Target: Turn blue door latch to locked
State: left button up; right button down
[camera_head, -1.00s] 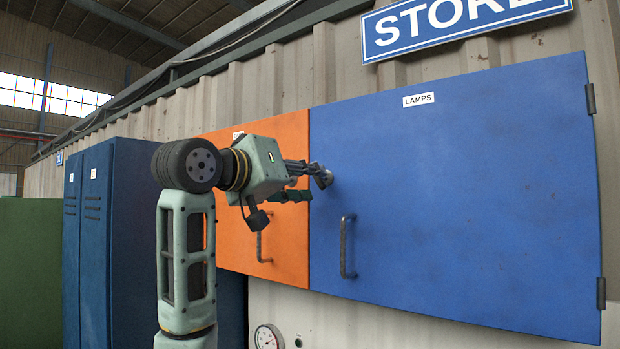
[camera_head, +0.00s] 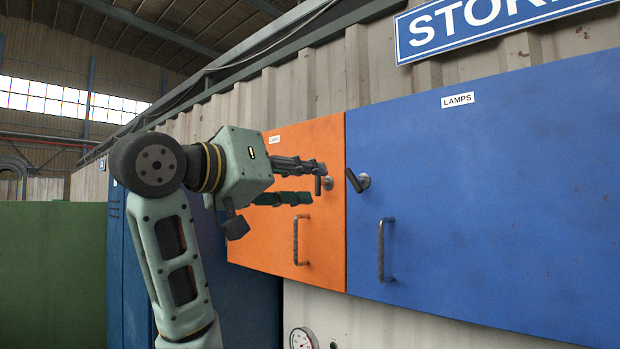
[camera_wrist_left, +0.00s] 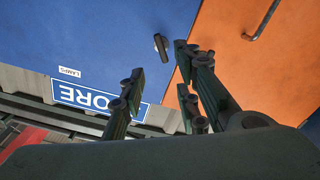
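The blue door (camera_head: 500,190) is closed flat on the wall, with a LAMPS label. Its latch (camera_head: 355,181) is a short dark lever on a round metal base near the door's left edge. The lever is tilted, its upper end leaning left. In the left wrist view the latch (camera_wrist_left: 161,47) stands just beyond the fingertips. My left gripper (camera_head: 313,183) is open and empty, in front of the orange door and left of the blue latch, apart from it. My right gripper is not in view.
The orange door (camera_head: 318,235) adjoins on the left, with its own latch (camera_head: 325,184) close by my fingertips and a bar handle (camera_head: 297,240). The blue door's bar handle (camera_head: 382,250) sits below its latch. A gauge (camera_head: 303,339) is underneath. Blue lockers stand left.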

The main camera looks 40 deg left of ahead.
pick_arm(q)
jog(key=w+d+r+b, duration=0.2)
jog(key=d+r, duration=0.2)
jog(key=d, duration=0.1)
jog(key=n, duration=0.2)
send_near(352, 181)
jog(key=w, duration=0.5)
jog(key=w+p, duration=0.1)
jog(key=w, duration=0.1)
jog(key=w+d+p, duration=0.1)
jog(key=w, duration=0.1)
jog(key=shift+w+r, duration=0.2)
jog(key=shift+w, duration=0.15)
jog(key=shift+w+p, duration=0.3)
jog(key=shift+w, duration=0.15)
jog(key=shift+f, duration=0.1)
grip_shut()
